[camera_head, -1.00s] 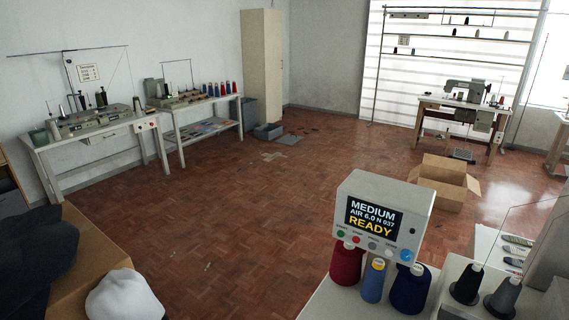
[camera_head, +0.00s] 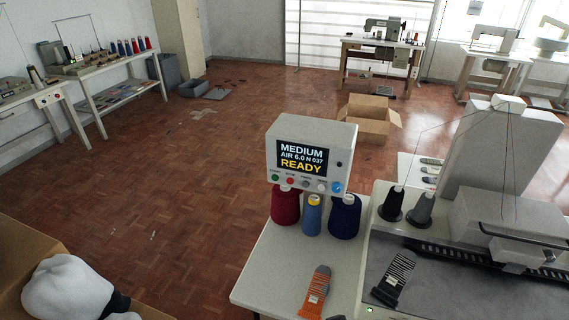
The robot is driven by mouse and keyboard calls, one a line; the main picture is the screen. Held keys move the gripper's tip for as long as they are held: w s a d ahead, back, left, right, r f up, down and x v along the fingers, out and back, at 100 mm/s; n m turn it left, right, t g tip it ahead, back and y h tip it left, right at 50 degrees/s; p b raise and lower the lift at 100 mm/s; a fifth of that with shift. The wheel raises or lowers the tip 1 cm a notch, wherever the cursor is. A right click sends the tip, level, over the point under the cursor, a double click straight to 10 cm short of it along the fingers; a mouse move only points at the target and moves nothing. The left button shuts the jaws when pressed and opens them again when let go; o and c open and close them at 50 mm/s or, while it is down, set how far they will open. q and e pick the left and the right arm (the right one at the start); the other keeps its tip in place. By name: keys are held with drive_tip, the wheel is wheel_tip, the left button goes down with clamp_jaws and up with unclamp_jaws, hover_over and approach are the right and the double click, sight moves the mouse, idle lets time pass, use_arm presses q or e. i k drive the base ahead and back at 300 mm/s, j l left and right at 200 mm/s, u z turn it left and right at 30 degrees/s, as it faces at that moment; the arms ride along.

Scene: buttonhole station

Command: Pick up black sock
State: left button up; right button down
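A black sock with white stripes (camera_head: 394,280) lies on the dark plate at the front of the machine, at the lower right. An orange sock with a dark striped part (camera_head: 316,290) lies on the white table to its left. Both socks are apart from each other. Neither of my grippers shows in the view.
A display box reading READY (camera_head: 310,160) stands on the white table (camera_head: 264,274) above red and blue thread cones. Black and grey cones (camera_head: 420,208) stand behind the black sock. A cardboard box (camera_head: 30,250) is at lower left. Open floor lies between.

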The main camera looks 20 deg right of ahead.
sight(399, 272)
drive_tip(key=z, duration=1.75)
drive_tip(key=k+j+z, duration=0.1)
drive_tip(key=j+z, duration=0.25)
drive_tip(key=k+j+z, duration=0.1)
drive_tip(key=z, duration=0.3)
drive_tip(key=k+j+z, duration=0.15)
drive_tip(key=j+z, duration=0.2)
